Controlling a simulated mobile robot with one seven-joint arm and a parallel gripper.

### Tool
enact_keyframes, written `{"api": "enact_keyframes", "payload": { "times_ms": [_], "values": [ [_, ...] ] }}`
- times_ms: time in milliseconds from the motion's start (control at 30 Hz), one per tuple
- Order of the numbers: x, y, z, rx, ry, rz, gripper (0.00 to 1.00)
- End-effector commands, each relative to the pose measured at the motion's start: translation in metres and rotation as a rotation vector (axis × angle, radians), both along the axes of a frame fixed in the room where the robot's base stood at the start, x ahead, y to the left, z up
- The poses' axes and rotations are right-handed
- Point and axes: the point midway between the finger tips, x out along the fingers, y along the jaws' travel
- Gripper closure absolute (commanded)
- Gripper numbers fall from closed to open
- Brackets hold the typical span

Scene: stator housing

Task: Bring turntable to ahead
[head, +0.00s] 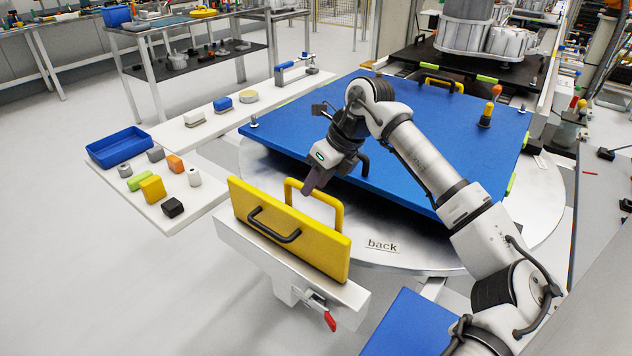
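The turntable (455,258) is a round, light-grey metal disc with the word "back" on its near edge, facing me. A large blue square plate (300,118) lies over most of it. My gripper (311,188) is a dark gripper pointing down at the near left edge of the turntable. Its fingertips are beside a yellow U-shaped handle (338,205), and I cannot tell whether they touch it. The fingers overlap in this view, so their opening is unclear.
The yellow panel, with a black handle, stands on a white beam with a red lever (330,321) in front. A white side shelf (190,208) holds small blocks and a blue tray (118,147). A black-topped station with grey cylinders stands at the back. Open floor lies left.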

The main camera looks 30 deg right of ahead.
Motion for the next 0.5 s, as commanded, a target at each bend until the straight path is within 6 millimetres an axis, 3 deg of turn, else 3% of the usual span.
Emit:
{"api": "enact_keyframes", "payload": {
  "times_ms": [400, 500],
  "values": [
    [0.0027, 0.003, -0.0082, 0.001, -0.001, 0.0, 0.62],
    [0.0027, 0.0028, -0.0081, 0.001, -0.001, 0.0, 0.75]
  ]
}}
